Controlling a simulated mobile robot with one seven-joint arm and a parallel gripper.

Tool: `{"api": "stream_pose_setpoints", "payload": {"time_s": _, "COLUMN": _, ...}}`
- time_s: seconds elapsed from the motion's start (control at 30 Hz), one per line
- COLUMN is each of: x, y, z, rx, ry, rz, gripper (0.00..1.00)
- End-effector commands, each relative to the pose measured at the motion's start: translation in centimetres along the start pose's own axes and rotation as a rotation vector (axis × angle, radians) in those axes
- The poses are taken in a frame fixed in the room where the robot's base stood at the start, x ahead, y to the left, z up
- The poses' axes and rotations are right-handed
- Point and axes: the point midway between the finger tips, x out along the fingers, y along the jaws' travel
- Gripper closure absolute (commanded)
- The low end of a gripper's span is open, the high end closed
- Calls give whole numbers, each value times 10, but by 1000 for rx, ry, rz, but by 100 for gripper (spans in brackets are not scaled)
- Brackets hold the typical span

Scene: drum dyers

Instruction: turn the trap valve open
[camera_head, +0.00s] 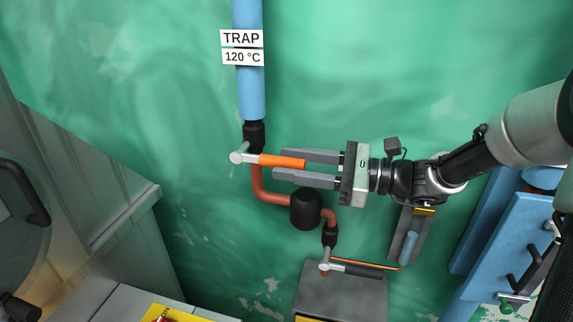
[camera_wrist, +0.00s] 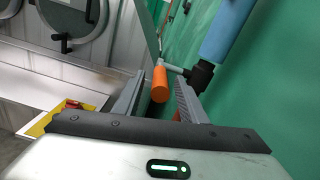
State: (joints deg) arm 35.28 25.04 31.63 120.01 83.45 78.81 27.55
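The trap valve has an orange lever handle (camera_head: 282,161) on a grey stem (camera_head: 240,155), below a blue pipe (camera_head: 251,95) labelled TRAP, 120 °C. The handle lies about level in the head view, pointing right, crosswise to the upright pipe. My gripper (camera_head: 290,166) is open, its two fingers apart, with the handle's end at or just between the fingertips. In the wrist view the orange handle (camera_wrist: 160,84) shows between the fingers (camera_wrist: 158,98). I cannot tell whether either finger touches it.
A black trap body (camera_head: 305,209) hangs on red-brown pipe below. A second valve with a black handle (camera_head: 362,271) sits lower, above a grey box (camera_head: 340,294). A grey machine (camera_head: 85,190) stands left, a blue panel (camera_head: 505,250) right. The green wall (camera_head: 390,60) is close behind.

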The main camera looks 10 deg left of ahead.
Motion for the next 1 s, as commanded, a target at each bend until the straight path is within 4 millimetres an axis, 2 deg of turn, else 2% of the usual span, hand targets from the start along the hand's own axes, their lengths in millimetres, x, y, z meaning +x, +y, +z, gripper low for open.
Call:
{"api": "stream_pose_setpoints", "payload": {"time_s": 0.13, "x": 12, "y": 0, "z": 0, "rx": -1, "ry": 0, "rz": 1, "gripper": 62}}
{"api": "stream_pose_setpoints", "payload": {"time_s": 0.43, "x": 14, "y": 0, "z": 0, "rx": -1, "ry": 1, "rz": 0, "gripper": 62}}
{"api": "stream_pose_setpoints", "payload": {"time_s": 0.47, "x": 14, "y": 0, "z": 0, "rx": -1, "ry": 0, "rz": 0, "gripper": 64}}
{"api": "stream_pose_setpoints", "payload": {"time_s": 0.6, "x": 14, "y": 0, "z": 0, "rx": -1, "ry": 0, "rz": 0, "gripper": 87}}
{"api": "stream_pose_setpoints", "payload": {"time_s": 0.7, "x": 14, "y": 0, "z": 0, "rx": -1, "ry": 0, "rz": 0, "gripper": 100}}
{"api": "stream_pose_setpoints", "payload": {"time_s": 1.0, "x": 14, "y": -4, "z": 4, "rx": -2, "ry": 13, "rz": 3, "gripper": 100}}
